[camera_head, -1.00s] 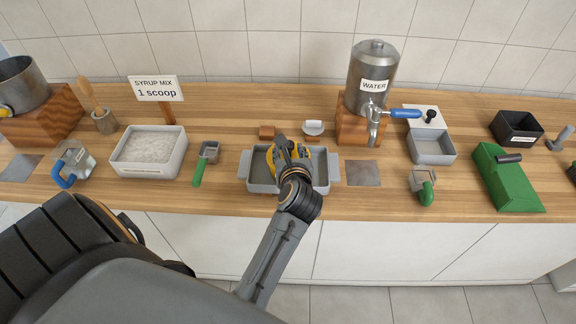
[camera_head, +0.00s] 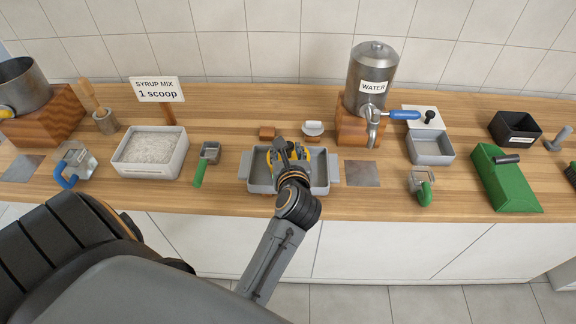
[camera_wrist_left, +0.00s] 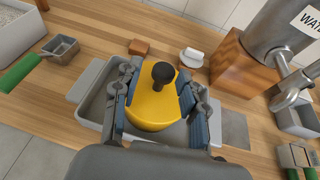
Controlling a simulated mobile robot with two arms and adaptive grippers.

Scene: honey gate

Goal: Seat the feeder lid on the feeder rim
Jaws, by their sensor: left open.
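A yellow rounded piece with a black knob (camera_wrist_left: 155,104), which looks like the feeder lid, sits within the grey tray with side tabs (camera_wrist_left: 89,89). In the head view, the yellow piece (camera_head: 271,160) is partly covered by my gripper, in the middle of the tray (camera_head: 321,177). My left gripper (camera_wrist_left: 163,80) is open, with one finger on each side of the yellow piece. Whether the fingers touch it, and whether its hidden edge lies flat on a rim, I cannot tell. My right gripper is not in view.
A small wooden block (camera_head: 267,133) and a white-handled piece (camera_head: 313,128) lie behind the tray. A green-handled scoop (camera_head: 204,165) is to its left. A metal plate (camera_head: 363,173) is to its right. The water tank (camera_head: 373,78) stands behind right.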

